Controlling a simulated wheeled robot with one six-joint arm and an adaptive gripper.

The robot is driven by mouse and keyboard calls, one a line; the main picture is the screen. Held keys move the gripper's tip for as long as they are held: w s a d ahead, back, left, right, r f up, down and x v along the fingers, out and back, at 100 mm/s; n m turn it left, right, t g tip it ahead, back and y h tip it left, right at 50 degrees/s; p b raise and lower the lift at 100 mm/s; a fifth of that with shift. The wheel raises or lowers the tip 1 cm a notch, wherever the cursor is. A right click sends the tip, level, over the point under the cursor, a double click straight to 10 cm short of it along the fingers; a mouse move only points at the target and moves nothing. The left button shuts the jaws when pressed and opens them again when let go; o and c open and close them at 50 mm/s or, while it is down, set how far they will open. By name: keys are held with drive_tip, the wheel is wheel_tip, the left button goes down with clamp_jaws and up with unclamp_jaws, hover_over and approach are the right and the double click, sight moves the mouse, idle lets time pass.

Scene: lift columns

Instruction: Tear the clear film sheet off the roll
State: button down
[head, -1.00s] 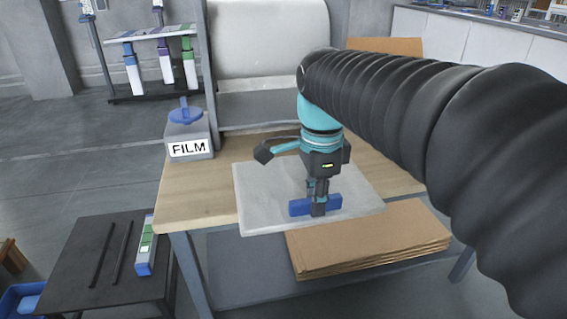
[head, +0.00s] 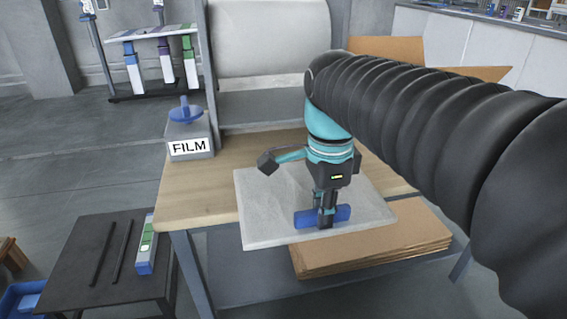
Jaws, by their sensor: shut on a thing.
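My gripper (head: 326,212) is shut on a blue bar (head: 306,219), which lies crosswise at the front part of a pale, whitish sheet (head: 262,212). The sheet lies over the wooden table and its front edge reaches past the table front. Whether the bar is fixed to the sheet, I cannot tell. A wide white roll (head: 268,40) is in the frame behind the table. The stretch between roll and sheet is partly hidden by my arm, and no clear film can be made out there.
A grey box labelled FILM with a blue knob (head: 186,112) stands at the table's back left. Flat cardboard (head: 375,243) lies below the front edge. A dark side table (head: 85,270) stands at left, and an open cardboard box (head: 385,46) behind my arm.

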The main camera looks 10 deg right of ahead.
drive_tip(key=shift+s, duration=1.45)
drive_tip(key=shift+r, duration=0.1)
wheel_tip(320, 180, up, 8)
drive_tip(key=s+p, duration=0.2)
drive_tip(key=p, duration=0.4)
